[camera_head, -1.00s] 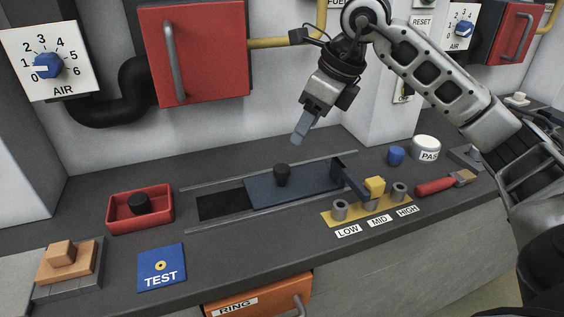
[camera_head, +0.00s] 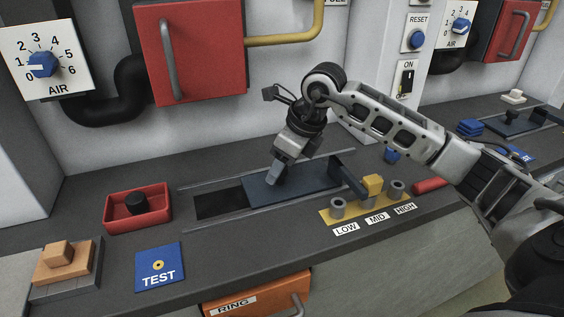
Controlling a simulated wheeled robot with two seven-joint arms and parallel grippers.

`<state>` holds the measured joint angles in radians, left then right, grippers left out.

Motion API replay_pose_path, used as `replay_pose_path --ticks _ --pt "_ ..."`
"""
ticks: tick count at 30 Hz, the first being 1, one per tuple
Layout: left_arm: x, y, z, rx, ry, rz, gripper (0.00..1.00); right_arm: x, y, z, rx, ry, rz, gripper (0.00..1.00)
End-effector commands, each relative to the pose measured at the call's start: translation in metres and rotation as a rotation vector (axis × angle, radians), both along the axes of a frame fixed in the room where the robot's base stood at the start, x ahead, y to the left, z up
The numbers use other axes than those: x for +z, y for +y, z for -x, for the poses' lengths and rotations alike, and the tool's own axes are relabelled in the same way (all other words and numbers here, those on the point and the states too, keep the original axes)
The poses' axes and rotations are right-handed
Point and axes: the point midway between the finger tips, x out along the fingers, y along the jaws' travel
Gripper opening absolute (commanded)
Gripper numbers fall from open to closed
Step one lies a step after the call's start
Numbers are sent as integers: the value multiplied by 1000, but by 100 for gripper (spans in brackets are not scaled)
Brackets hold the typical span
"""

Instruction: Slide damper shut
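The damper is a dark blue-grey plate (camera_head: 312,183) lying between two thin rails on the counter. A dark open slot (camera_head: 219,204) shows to the left of the plate. My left gripper is not in view.
A red tray (camera_head: 110,216) holding a black knob sits left of the slot. A red cabinet (camera_head: 196,50) hangs above.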

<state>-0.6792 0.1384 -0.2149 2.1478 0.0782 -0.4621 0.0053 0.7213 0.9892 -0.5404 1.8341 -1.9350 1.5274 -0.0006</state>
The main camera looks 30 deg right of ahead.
Motion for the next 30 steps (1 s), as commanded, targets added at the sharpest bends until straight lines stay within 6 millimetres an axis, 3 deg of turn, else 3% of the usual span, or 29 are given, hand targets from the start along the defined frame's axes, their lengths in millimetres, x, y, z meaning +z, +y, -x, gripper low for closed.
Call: replay_pose_path --ticks 1,5,6,11,21,24,30 --pt "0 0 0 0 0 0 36 0 0 0 0 0 0 39" --pt "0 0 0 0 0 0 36 0 0 0 0 0 0 3" --pt "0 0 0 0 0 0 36 0 0 0 0 0 0 0" --pt "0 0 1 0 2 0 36 1 8 -2 2 0 -2 0" --pt "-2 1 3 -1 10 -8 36 1 96 -23 7 -2 -6 0" --pt "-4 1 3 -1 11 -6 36 0 114 -27 4 -1 -5 0" --pt "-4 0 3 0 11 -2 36 1 128 -30 3 -2 -2 0"
